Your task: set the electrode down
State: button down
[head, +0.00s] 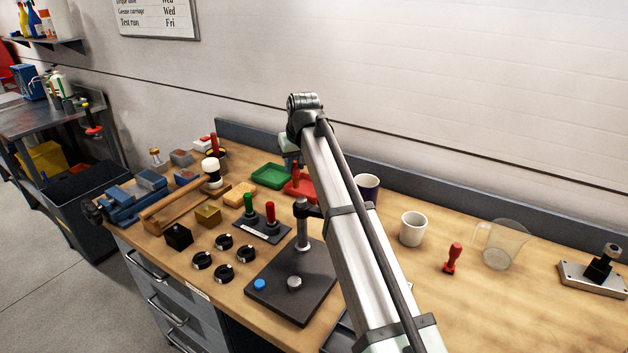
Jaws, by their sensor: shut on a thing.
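My gripper (291,161) is small and partly visible below the far end of my arm, at the back of the bench. It is shut on a slim reddish upright thing (296,173), which I take to be the electrode. The thing is just above or in the red tray (307,194); I cannot tell whether it touches the tray. My arm hides part of the tray's right side. A dark stand (262,232) in front holds a green-handled piece (248,203) and a red-handled piece (270,213), both upright.
A green tray (268,176) and a yellow sponge-like block (240,194) lie left of the red tray. A dark plate with a metal post (302,228) stands in front. A dark cup (368,186) and white mug (412,230) are right of my arm.

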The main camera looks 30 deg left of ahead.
jog(key=shift+r, duration=1.1)
notch_tip(320, 180, up, 4)
jog(key=shift+a+r, duration=0.1)
jog(key=w+d+m+h, duration=0.15)
jog(key=w+d, duration=0.35)
jog(key=d, duration=0.8)
jog(key=w+d+m+t, duration=0.1)
jog(key=w+d+m, duration=0.35)
jog(key=d, duration=0.85)
jog(key=w+d+h, duration=0.1)
jog(key=w+d, duration=0.5)
jog(key=d, duration=0.7)
jog(key=shift+y, duration=0.25)
jog(key=shift+w+d+f, duration=0.1)
jog(key=shift+d+f, duration=0.1)
jog(key=shift+f, duration=2.35)
jog(key=shift+w+d+f, duration=0.1)
jog(key=shift+d+f, duration=0.1)
jog(key=shift+f, duration=2.3)
jog(key=shift+w+d+f, duration=0.1)
jog(key=shift+d+f, duration=0.1)
jog(key=shift+f, duration=2.35)
jog(key=c, duration=0.9)
grip_release()
jog(key=shift+f, duration=0.1)
